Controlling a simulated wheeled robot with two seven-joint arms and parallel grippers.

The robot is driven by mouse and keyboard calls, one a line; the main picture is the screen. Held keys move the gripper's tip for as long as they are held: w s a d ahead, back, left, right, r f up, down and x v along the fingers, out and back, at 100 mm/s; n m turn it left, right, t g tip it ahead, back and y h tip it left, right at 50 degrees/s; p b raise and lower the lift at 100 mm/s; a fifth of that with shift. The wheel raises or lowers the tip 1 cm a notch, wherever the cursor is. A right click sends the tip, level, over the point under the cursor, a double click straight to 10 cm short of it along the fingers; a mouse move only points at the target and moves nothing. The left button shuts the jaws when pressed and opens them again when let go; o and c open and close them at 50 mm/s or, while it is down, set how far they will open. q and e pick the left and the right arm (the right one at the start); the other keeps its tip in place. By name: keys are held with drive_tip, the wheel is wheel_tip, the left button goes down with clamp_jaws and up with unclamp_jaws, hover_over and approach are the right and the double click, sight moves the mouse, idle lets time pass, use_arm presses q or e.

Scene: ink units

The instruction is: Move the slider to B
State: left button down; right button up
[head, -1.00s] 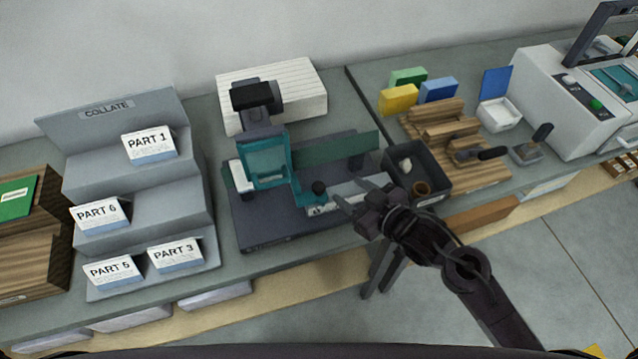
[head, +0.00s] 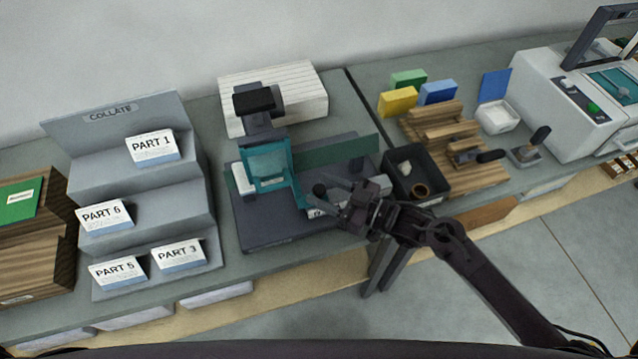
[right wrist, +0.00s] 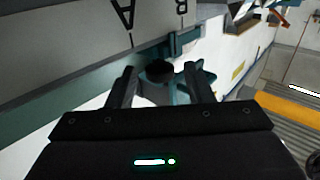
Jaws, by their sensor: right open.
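The slider's round black knob (head: 319,189) sits at the front of the teal-framed device on its dark base (head: 262,232). In the right wrist view the knob (right wrist: 159,70) lies between the two fingers, and teal parts show beside it. A pale scale (right wrist: 60,50) there carries the marks A and B, with the slider below them; its exact setting is unclear. My right gripper (head: 324,198) is open, its fingers reaching in from the right around the knob. Whether a finger touches the knob cannot be told. My left gripper is not in view.
A dark bin (head: 418,174) with small items stands close right of the device, beside wooden blocks (head: 450,135). A grey collate rack (head: 140,190) with part cards stands at left. A white stack (head: 290,90) is behind the device.

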drive_tip(key=shift+x, duration=0.85)
drive_tip(key=shift+s, duration=0.1)
clamp_jaws()
